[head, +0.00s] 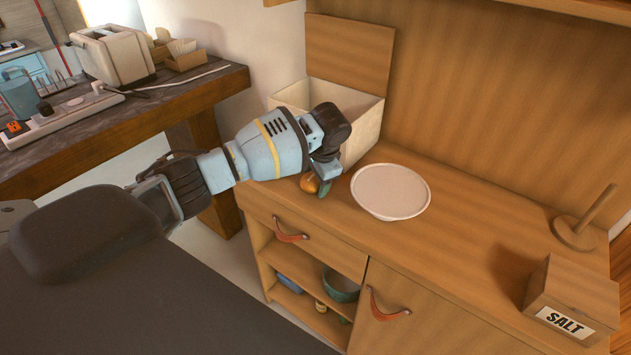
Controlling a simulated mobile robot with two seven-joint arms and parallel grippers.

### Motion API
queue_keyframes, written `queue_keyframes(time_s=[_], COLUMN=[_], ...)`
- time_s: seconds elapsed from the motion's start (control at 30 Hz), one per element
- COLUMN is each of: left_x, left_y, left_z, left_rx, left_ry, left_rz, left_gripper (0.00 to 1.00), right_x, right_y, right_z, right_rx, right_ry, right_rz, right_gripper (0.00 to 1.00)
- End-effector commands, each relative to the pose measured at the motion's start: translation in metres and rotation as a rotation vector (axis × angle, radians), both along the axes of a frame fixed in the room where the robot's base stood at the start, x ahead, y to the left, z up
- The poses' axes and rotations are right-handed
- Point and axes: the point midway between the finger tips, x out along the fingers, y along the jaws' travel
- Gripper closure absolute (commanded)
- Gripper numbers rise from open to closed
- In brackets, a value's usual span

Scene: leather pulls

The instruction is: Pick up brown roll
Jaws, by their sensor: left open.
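A small round orange-brown thing, which looks like the brown roll (309,183), sits on the wooden counter just left of the white plate. It is partly hidden by my left gripper (319,181). That gripper points down at the counter, close to the roll. Its fingers are mostly hidden behind the wrist, so I cannot tell whether they touch the roll. The gripper is open. My right gripper is not in view.
A white round plate (391,190) lies right of the gripper. An open-topped box (366,127) stands behind. A wooden salt box (572,300) and a peg stand (576,233) are at the right. The counter (475,225) between plate and salt box is clear.

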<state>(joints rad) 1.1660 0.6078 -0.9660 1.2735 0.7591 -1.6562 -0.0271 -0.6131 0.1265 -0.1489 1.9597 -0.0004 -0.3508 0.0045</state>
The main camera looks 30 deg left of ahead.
Motion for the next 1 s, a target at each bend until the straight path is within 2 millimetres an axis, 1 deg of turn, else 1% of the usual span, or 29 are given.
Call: queue_keyframes(time_s=[0.17, 0.4, 0.43, 0.77, 0.87, 1.0], left_x=[0.0, 0.0, 0.0, 0.0, 0.001, 0.001], left_y=[0.0, 0.0, 0.0, 0.0, 0.0, 0.0], left_z=[0.001, 0.001, 0.001, 0.005, 0.012, 0.028], left_rx=[0.0, 0.0, 0.0, 0.0, -0.001, -0.001], left_ry=[-0.001, -0.002, -0.002, -0.002, -0.004, -0.004], left_rz=[0.0, 0.001, 0.001, 0.0, 0.0, 0.0], left_gripper=[0.36, 0.67, 0.7, 0.7, 0.7, 0.7], right_x=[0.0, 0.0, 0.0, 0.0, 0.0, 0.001], right_y=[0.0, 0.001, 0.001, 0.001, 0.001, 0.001], right_z=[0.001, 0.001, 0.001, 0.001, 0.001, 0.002], right_rx=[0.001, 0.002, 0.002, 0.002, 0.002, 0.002], right_ry=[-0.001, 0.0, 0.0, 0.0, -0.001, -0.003], right_rz=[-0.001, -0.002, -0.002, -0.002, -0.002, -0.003], right_gripper=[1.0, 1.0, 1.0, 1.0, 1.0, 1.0])
